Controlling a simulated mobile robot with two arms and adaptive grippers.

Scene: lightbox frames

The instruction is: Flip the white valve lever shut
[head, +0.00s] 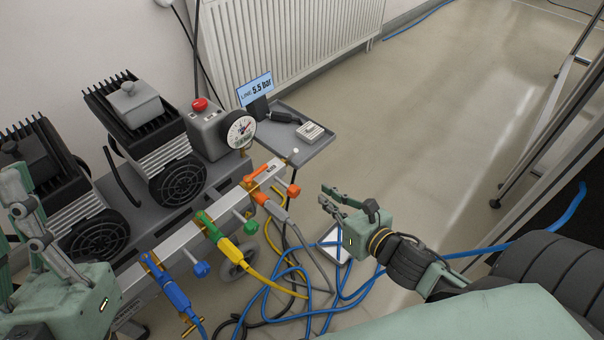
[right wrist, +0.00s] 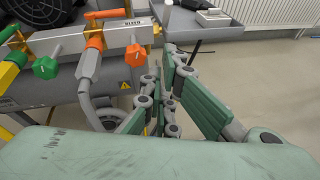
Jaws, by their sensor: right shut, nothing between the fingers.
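A small white knob (head: 296,151) shows at the right end of the grey manifold (head: 190,240), in front of the tray; it looks like the white lever's tip. It also shows at the top edge of the right wrist view (right wrist: 168,3); how the lever sits on its valve is too small to tell. My right gripper (head: 324,197) is shut and empty, right of and nearer than the manifold's end, apart from the knob. Its fingers (right wrist: 164,82) show in the right wrist view. My left gripper (head: 22,215) is at the left edge, its jaws unclear.
Orange (head: 263,172), green (head: 208,224) and blue (head: 152,262) levers line the manifold, with hoses below. A grey tray (head: 318,146) with a small box stands behind its right end. A red-button box with a gauge (head: 241,131) stands behind.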

